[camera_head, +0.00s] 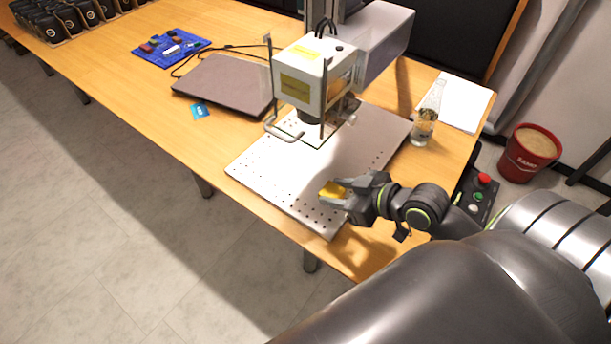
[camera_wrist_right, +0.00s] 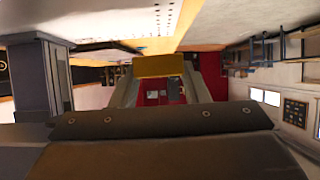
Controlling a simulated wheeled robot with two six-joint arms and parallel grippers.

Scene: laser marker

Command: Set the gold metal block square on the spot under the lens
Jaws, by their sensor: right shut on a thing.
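The gold metal block (camera_head: 333,189) is between the fingertips of my right gripper (camera_head: 338,194), over the near right part of the perforated plate. In the right wrist view the gold block (camera_wrist_right: 160,66) spans the ends of both fingers of the gripper (camera_wrist_right: 160,80). I cannot tell how far it is above the plate. The marker head with its lens (camera_head: 310,116) stands over the back of the plate (camera_head: 262,180), farther from me than the block. The spot under the lens is partly hidden by the head and its guard. My left gripper is not in view.
A glass bottle (camera_head: 425,125) stands right of the plate beside white paper (camera_head: 455,102). A bent metal bar (camera_head: 283,132) is beside the head. A red bucket (camera_head: 530,153) is on the floor.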

